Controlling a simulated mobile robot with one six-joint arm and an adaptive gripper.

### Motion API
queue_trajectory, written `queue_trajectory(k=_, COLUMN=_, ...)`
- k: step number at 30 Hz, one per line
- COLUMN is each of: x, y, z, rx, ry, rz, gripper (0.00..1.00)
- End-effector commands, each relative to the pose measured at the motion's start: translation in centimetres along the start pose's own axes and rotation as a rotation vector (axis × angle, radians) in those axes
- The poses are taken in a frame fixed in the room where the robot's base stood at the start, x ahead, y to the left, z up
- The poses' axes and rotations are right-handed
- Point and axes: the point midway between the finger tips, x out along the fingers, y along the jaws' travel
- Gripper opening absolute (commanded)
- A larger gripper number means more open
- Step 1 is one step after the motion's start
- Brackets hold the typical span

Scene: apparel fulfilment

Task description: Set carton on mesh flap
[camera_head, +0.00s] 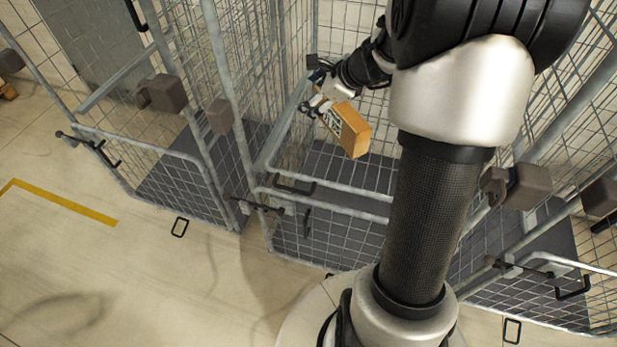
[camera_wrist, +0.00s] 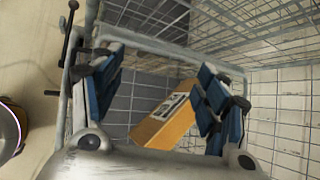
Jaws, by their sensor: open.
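A brown carton (camera_head: 351,130) with a white-and-black label hangs tilted beside my gripper (camera_head: 318,98), over the middle mesh cage. In the wrist view the carton (camera_wrist: 168,124) lies slanted between the blue fingers of my gripper (camera_wrist: 162,85), close to the right finger. The fingers are wide apart, with a clear gap between the left finger and the carton. I cannot tell whether the right finger touches it or what bears it. A low mesh panel (camera_head: 318,233) stands at the cage front; I cannot tell whether this is the mesh flap.
Another mesh cage (camera_head: 176,150) stands to the left and another (camera_head: 540,262) to the right. Metal tubes and mesh walls surround my gripper closely. The middle cage's dark floor (camera_head: 350,168) looks bare where visible. Open floor (camera_head: 110,260) lies at the front left.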

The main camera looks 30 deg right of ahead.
Motion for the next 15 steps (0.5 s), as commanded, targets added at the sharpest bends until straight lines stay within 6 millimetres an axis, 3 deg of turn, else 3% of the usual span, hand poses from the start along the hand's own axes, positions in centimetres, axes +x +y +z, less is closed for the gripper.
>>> queue_trajectory(k=1, x=-1.8, y=2.9, z=3.7, rx=-0.194, ry=-0.016, rz=0.043, gripper=0.68)
queue_trajectory(k=3, x=-4.2, y=7.1, z=7.0, rx=-0.463, ry=-0.028, rz=0.110, gripper=0.68)
queue_trajectory(k=6, x=-7.9, y=13.2, z=9.9, rx=-0.842, ry=-0.043, rz=0.196, gripper=0.68)
queue_trajectory(k=10, x=-12.8, y=20.3, z=10.7, rx=-1.328, ry=-0.051, rz=0.294, gripper=0.68)
queue_trajectory(k=12, x=-15.2, y=23.4, z=10.0, rx=-1.580, ry=-0.047, rz=0.341, gripper=0.68)
queue_trajectory(k=15, x=-18.1, y=26.6, z=8.1, rx=-1.894, ry=-0.028, rz=0.397, gripper=0.68)
